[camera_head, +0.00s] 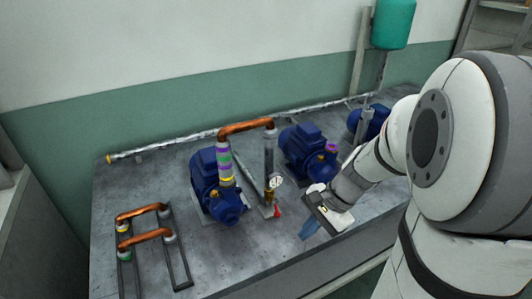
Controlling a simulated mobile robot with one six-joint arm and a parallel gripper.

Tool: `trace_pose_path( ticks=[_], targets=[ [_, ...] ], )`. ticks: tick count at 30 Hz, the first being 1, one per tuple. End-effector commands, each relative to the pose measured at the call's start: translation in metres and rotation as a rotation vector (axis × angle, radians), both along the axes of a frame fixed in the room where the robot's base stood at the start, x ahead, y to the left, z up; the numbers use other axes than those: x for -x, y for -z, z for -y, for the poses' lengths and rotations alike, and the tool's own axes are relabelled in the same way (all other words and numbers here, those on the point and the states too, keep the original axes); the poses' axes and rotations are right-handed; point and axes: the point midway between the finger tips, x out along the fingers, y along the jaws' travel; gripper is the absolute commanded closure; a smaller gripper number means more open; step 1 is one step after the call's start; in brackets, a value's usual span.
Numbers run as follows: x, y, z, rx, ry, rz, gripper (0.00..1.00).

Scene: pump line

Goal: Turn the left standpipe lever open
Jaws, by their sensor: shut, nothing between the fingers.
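The left standpipe (268,156) is a grey upright pipe between the left and middle pumps. A small brass valve (268,195) sits low on it, with a round white gauge (277,182) beside it. Its red lever (277,211) hangs down at the valve's right side; its exact angle is too small to tell. My gripper (309,231) is at the bench's front, right of the red lever and apart from it. Its blue fingertips point down and left, shut and empty. My arm comes in from the right and hides part of the bench.
Blue pumps (207,187), (303,147) stand on the grey bench. A copper pipe (246,127) bridges the left pump and standpipe. A rack with copper pipes (144,236) lies at left. The front middle bench is clear.

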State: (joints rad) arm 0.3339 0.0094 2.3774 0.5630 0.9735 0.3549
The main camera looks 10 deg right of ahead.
Motion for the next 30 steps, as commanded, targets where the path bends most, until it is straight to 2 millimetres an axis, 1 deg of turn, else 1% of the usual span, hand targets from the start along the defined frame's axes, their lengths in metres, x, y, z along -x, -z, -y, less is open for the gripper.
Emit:
trace_pose_path(
  ticks=[1, 3, 6, 10, 12, 15, 17, 20, 23, 30],
  targets=[
    [-0.011, 0.003, 0.01, -0.074, 0.148, -0.062, 1.0],
    [-0.028, 0.011, 0.023, -0.177, 0.349, -0.136, 1.0],
    [-0.048, 0.021, 0.043, -0.312, 0.604, -0.228, 1.0],
    [-0.067, 0.034, 0.069, -0.445, 0.849, -0.314, 1.0],
    [-0.074, 0.038, 0.08, -0.495, 0.935, -0.343, 1.0],
    [-0.079, 0.043, 0.088, -0.536, 1.004, -0.368, 1.0],
    [-0.081, 0.046, 0.088, -0.548, 1.023, -0.374, 1.0],
    [-0.085, 0.052, 0.083, -0.552, 1.029, -0.377, 1.0],
    [-0.091, 0.063, 0.07, -0.55, 1.025, -0.378, 1.0],
    [-0.11, 0.096, 0.034, -0.548, 1.023, -0.378, 1.0]
  ],
)
